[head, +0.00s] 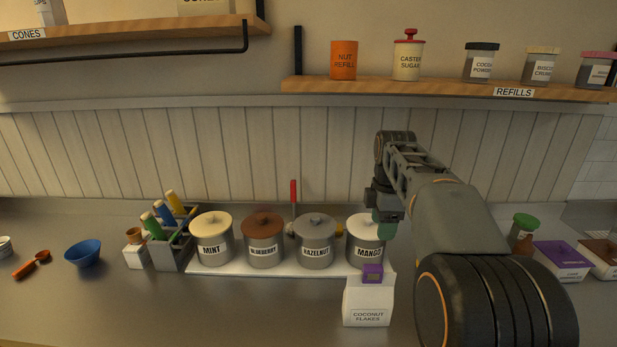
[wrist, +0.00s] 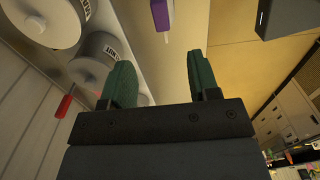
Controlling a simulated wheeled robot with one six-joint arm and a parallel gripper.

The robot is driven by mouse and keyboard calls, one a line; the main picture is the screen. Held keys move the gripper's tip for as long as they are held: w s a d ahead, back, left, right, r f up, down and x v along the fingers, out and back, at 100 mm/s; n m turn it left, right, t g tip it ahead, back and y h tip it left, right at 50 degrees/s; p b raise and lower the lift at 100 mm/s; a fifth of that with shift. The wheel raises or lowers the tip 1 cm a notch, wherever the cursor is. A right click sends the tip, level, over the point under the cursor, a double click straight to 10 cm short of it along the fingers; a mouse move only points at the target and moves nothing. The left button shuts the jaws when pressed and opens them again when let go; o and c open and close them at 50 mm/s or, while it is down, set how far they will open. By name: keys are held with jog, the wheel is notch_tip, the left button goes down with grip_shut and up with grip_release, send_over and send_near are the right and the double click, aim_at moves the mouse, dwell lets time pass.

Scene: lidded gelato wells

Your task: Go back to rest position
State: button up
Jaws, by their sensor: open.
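My gripper (wrist: 160,80) is open and empty in the wrist view, its two green fingers apart. In the head view my gripper (head: 386,229) hangs in front of the mango well's right side and hides part of it. The mango well (head: 362,253) is a steel pot with a pale lid on. To its left stand the hazelnut well (head: 316,254) with a grey lid, the blueberry well (head: 263,253) with a brown lid and the mint well (head: 212,250) with a cream lid. All lids look seated.
A coconut flakes bag (head: 367,303) with a purple clip stands in front of the mango well. A grey holder (head: 172,253) with coloured-handled tools is left of the wells. A blue bowl (head: 83,253) sits further left. A refills shelf (head: 440,91) is above my arm. The front left counter is clear.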

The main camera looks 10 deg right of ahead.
notch_tip(320, 180, down, 4)
jog(key=m, duration=0.7)
jog(key=shift+a+f+m+t, duration=0.2)
jog(key=shift+m+t, duration=0.1)
jog(key=shift+t, duration=0.1)
jog(key=s+a+f+m+t, duration=0.2)
jog(key=s+a+f+m, duration=0.1)
jog(key=s, duration=0.5)
jog(key=s+a+f+m+t, duration=0.1)
jog(key=s+a+f+m, duration=0.2)
jog(key=s+a+m, duration=0.2)
jog(key=s+a, duration=0.1)
jog(key=s, duration=0.2)
jog(key=shift+a+t, duration=0.35)
jog(key=shift+t, duration=0.05)
jog(key=shift+d, duration=0.1)
